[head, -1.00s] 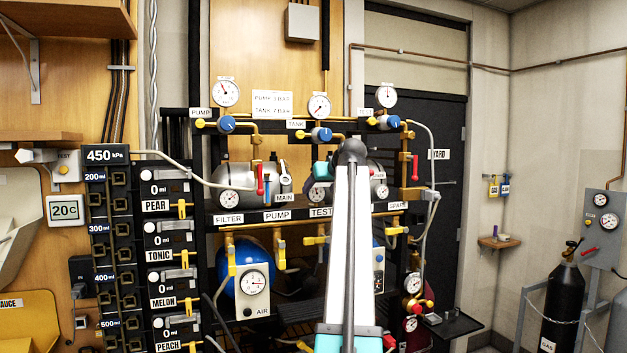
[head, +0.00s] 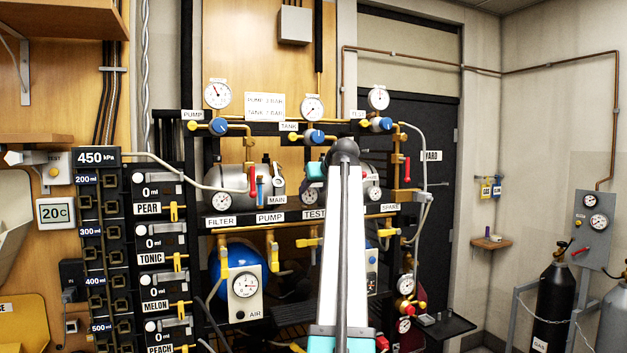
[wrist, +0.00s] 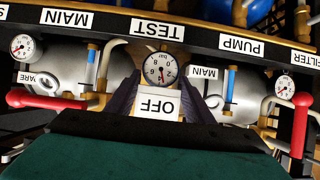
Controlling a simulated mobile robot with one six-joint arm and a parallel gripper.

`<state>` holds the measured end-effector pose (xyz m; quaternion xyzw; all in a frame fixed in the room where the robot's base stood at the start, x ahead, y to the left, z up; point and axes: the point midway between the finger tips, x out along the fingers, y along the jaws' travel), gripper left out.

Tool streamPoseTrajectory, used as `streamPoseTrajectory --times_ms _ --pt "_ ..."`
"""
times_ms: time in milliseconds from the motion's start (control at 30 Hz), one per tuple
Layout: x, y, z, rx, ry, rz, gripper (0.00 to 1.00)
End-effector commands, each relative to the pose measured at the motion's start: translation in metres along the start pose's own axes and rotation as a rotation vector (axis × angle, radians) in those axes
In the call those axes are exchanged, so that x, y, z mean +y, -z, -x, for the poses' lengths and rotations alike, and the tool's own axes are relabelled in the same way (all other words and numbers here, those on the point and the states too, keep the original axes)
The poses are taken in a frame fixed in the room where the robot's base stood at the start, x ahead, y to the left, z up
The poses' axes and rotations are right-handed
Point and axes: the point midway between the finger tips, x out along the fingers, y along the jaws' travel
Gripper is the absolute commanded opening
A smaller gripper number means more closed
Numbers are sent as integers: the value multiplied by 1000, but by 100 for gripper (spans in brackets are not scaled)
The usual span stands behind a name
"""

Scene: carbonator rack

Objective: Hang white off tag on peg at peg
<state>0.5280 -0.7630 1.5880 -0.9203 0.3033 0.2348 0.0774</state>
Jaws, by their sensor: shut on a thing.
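My gripper (wrist: 160,103) is shut on a white tag (wrist: 157,106) marked OFF. The tag reads upside down in the wrist view and sits between the two dark fingers. Just beyond it is a round white gauge (wrist: 161,70), below the TEST label (wrist: 157,29) in that view. I cannot tell whether the tag touches anything there. In the head view my arm stands in front of the rack and hides the fingers and the tag. I cannot make out the peg in either view.
The rack carries a steel tank (head: 232,190), pipes, gauges and a blue tank (head: 225,262). In the wrist view red handles (wrist: 47,98) (wrist: 300,120) stand out on both sides. Gas cylinders (head: 553,300) stand at the right.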

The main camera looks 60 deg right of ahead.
Motion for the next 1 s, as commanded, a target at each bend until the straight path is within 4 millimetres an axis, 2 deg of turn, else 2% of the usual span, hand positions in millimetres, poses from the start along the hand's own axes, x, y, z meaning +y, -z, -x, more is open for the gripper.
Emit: streamPoseTrajectory --times_ms 1000 --pt "0 4 6 0 0 0 27"
